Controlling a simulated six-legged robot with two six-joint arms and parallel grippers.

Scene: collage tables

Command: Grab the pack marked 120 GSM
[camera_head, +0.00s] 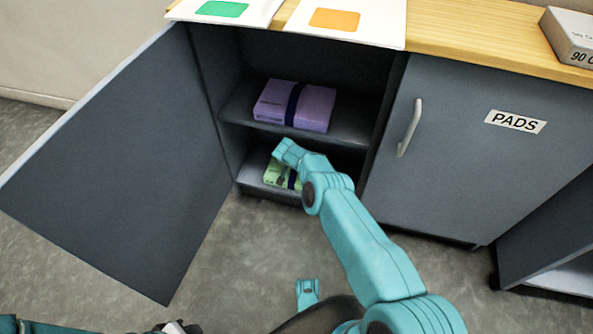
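A purple pack (312,108) with a dark band lies on the upper shelf of the open cabinet. A green pack (270,175) with a dark band lies on the lower shelf, partly hidden by my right arm. I cannot read 120 GSM on either pack. My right gripper (279,153) is inside the cabinet, just above the green pack in the picture. I cannot tell whether it touches the pack or whether its fingers are open. My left gripper does not show clearly.
The grey cabinet door (120,170) stands wide open at left. A shut door (460,155) labelled PADS is at right. The wooden top (455,35) bears sheets with a green and an orange patch, and a white pack (570,38) marked 90.

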